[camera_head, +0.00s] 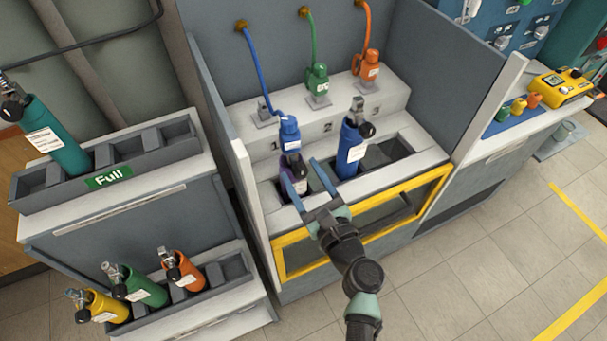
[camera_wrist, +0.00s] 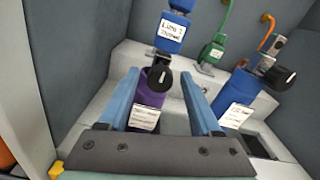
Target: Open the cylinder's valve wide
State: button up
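A purple cylinder (camera_head: 291,183) stands in the bench's left slot, a white label on its front. It also shows in the wrist view (camera_wrist: 148,97), with a round black valve knob (camera_wrist: 158,80) facing me. A labelled blue regulator (camera_head: 289,133) on a blue hose sits right above it; I cannot tell whether they are joined. A blue cylinder (camera_head: 347,155) with its own black knob (camera_head: 367,130) stands in the slot to the right. My gripper (camera_head: 306,174) is open and empty, its fingers either side of the purple cylinder's knob in the wrist view; contact cannot be told.
Green (camera_head: 317,80) and orange (camera_head: 370,66) regulators sit on the bench's rear step. A yellow frame (camera_head: 415,192) edges the bench front. At left, a "Full" rack (camera_head: 160,172) holds a teal cylinder (camera_head: 60,140).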

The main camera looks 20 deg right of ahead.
grip_shut()
